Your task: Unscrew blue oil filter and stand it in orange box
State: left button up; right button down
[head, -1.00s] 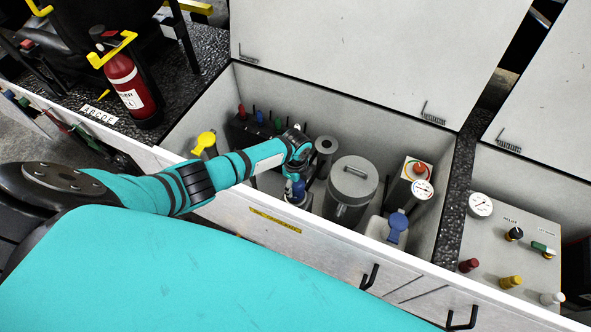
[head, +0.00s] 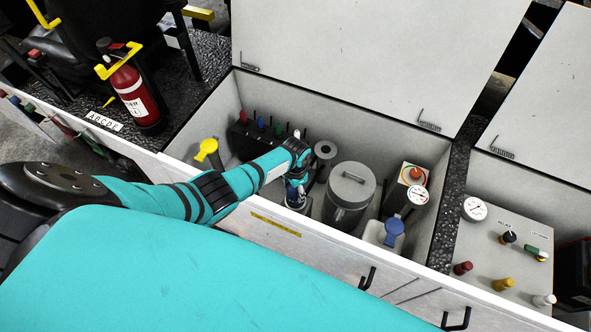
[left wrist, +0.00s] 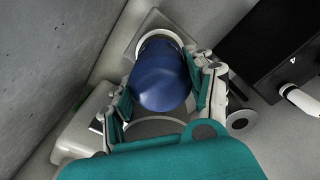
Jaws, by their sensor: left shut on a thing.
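The blue oil filter (head: 296,194) is in the open compartment of the loader, left of the grey lidded cylinder. It also shows in the left wrist view (left wrist: 162,76), upright over a pale ring (left wrist: 160,37) on a square base; I cannot tell whether it is seated there or loose. My left gripper (head: 297,182) reaches down from above and is shut on the filter. In the left wrist view its fingers (left wrist: 163,92) lie on either side of the filter. No orange box is visible. My right gripper is not in view.
The grey cylinder (head: 346,196), a gauge unit with a red-orange knob (head: 411,183) and a blue-capped reservoir (head: 393,233) stand to the right. A yellow cap (head: 206,148) is at the left. The raised lid (head: 370,60) and front wall (head: 300,240) bound the compartment.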

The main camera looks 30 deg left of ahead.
pick_arm(q)
jog(key=n, duration=0.4)
jog(key=shift+w+r+p, duration=0.15)
jog(key=shift+r+p, duration=0.05)
jog(key=shift+p, duration=0.15)
jog(key=n, duration=0.2)
jog(key=shift+a+f+n, duration=0.1)
jog(key=shift+n, duration=0.2)
jog(key=o, duration=1.6)
jog(key=shift+o, duration=0.2)
jog(key=shift+f, duration=0.1)
